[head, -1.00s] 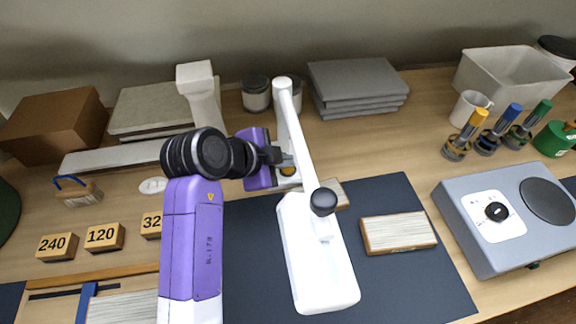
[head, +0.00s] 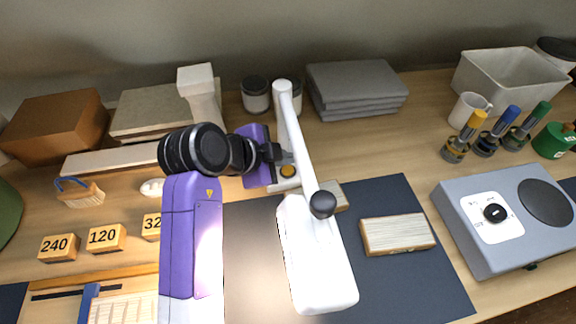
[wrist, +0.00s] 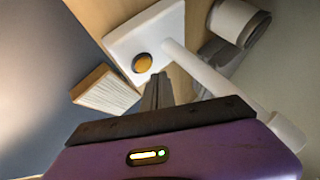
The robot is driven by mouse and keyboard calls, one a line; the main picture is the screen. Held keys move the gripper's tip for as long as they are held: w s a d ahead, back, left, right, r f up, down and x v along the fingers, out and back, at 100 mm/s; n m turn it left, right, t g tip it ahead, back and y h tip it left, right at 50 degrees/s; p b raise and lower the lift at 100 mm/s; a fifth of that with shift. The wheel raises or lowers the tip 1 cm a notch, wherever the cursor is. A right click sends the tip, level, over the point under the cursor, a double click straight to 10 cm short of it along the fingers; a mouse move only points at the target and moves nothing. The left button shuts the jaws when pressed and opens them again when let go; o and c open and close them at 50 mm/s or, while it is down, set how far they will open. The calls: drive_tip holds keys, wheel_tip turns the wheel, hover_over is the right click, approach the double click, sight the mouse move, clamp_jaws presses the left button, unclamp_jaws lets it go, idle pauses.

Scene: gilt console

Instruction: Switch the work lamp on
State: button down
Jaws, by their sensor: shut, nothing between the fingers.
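The white work lamp (head: 300,130) stands on the bench, its long head (head: 318,262) over the dark mat. The lamp is lit: a warm glow falls on the mat and on my purple arm beside the head. A round amber button (head: 288,171) sits on the lamp's white base; it also shows in the wrist view (wrist: 142,63). My gripper (head: 284,158) is shut and empty, its fingertips close to the button. In the wrist view the fingertips (wrist: 157,80) appear just beside the button, which is uncovered. I cannot tell the exact gap.
A wood-sided block (head: 398,234) lies on the mat (head: 420,285). A grey hotplate-like device (head: 480,255) stands at right. Numbered blocks (head: 104,238) and a brush (head: 82,193) lie at left. Jars (head: 257,95) and grey stacked sheets (head: 355,88) stand behind the lamp.

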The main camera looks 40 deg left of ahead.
sight(285, 171)
drive_tip(key=shift+r+p, duration=1.55)
drive_tip(key=shift+r, duration=1.45)
